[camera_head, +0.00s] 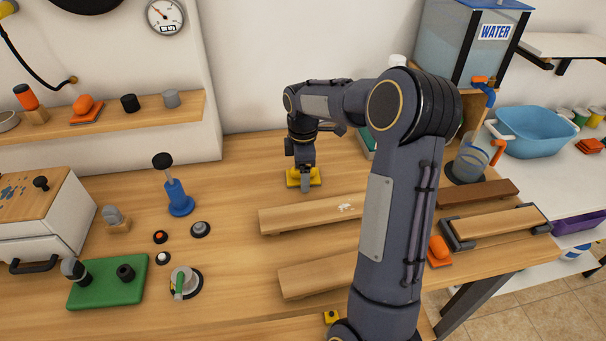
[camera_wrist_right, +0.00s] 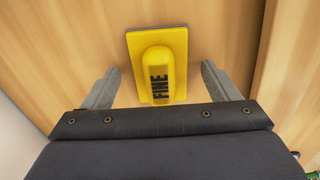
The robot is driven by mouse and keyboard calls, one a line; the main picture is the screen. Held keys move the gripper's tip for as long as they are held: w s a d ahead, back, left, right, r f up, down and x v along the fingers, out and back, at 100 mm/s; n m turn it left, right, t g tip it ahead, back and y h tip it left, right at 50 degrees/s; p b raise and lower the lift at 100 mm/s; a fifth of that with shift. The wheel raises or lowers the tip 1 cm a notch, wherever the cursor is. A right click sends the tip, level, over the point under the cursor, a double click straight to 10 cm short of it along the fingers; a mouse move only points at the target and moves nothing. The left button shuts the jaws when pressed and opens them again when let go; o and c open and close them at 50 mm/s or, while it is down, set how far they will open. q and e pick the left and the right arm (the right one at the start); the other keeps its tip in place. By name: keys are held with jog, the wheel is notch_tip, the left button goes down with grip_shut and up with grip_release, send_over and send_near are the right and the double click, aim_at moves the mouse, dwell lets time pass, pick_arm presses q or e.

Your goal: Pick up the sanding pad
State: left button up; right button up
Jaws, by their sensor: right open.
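A yellow sanding pad (camera_wrist_right: 158,45) marked "FINE" lies on the wooden table, its raised handle upward, in the right wrist view. In the head view the same yellow pad (camera_head: 293,178) shows at the back of the table. My right gripper (camera_wrist_right: 160,85) is open above it, one finger to each side of the handle; I see no contact. In the head view the right gripper (camera_head: 306,184) points down at the pad and partly hides it. My left gripper is not in view.
A wooden board (camera_head: 300,215) lies just in front of the pad, with another board (camera_head: 310,277) nearer. An orange block (camera_head: 439,250) lies right of my arm.

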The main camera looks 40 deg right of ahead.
jog(key=c, duration=1.1)
jog(key=shift+r, duration=0.1)
jog(key=shift+r, duration=0.5)
jog(key=shift+a+r, duration=0.2)
jog(key=shift+r, duration=1.05)
jog(key=shift+s+a+r+b, duration=0.1)
jog(key=shift+a+r, duration=1.45)
jog(key=shift+a, duration=0.75)
jog(key=shift+a+r+b, duration=0.1)
jog(key=shift+a+r, duration=1.5)
jog(key=shift+a, duration=0.65)
jog(key=shift+s+a+r+b, duration=0.1)
jog(key=shift+a+r, duration=1.45)
jog(key=shift+a, duration=0.75)
